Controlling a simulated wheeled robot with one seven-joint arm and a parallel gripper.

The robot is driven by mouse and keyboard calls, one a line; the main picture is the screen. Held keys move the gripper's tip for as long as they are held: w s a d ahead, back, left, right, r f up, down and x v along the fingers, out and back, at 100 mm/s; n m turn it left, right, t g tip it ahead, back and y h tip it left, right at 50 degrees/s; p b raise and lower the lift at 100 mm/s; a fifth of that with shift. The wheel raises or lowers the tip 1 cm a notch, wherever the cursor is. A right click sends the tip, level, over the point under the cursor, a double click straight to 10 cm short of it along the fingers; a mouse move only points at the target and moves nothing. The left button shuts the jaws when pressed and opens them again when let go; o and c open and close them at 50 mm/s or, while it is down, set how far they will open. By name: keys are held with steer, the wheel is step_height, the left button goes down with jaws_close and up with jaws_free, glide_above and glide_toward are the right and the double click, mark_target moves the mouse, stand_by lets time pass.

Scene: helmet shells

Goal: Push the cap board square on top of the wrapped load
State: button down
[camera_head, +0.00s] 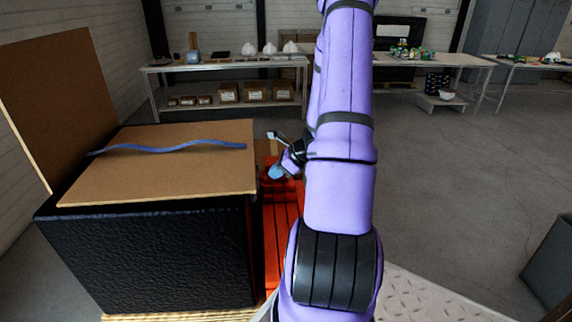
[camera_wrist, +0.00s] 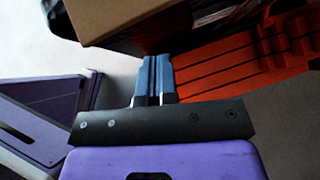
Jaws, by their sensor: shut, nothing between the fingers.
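The cap board (camera_head: 165,175), a flat brown sheet, lies on top of the black wrapped load (camera_head: 150,255) at left in the head view. Black shows along the board's front and left edges; its right edge lies near the load's right side. My gripper (camera_head: 277,172) is just right of the board's right edge, low beside it. In the wrist view its blue fingers (camera_wrist: 153,60) are together and empty, close to the brown board (camera_wrist: 115,18) and the dark load (camera_wrist: 155,40). Whether they touch the board I cannot tell.
A wavy blue strip (camera_head: 170,148) lies across the board. A tall brown panel (camera_head: 55,100) leans at the left. A red slatted object (camera_head: 282,225) stands right of the load, under my gripper. Tables (camera_head: 225,65) stand behind; the floor at right is open.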

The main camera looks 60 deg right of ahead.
mark_target(247, 173)
steer(key=shift+w+a+f, duration=0.1)
steer(key=shift+w+a, duration=0.25)
steer(key=shift+w, duration=0.25)
steer(key=shift+w+a+r, duration=0.1)
steer(key=shift+w+a, duration=0.2)
steer(key=shift+w, duration=0.35)
steer(key=shift+w+a+f, duration=0.1)
steer(key=shift+w+a, duration=0.25)
steer(key=shift+w, duration=0.25)
steer(key=shift+w+a, duration=0.35)
steer(key=shift+w, duration=0.3)
steer(key=shift+w+a, duration=0.3)
steer(key=shift+w, duration=0.3)
steer(key=shift+w+a, duration=0.35)
steer(key=shift+w, duration=0.3)
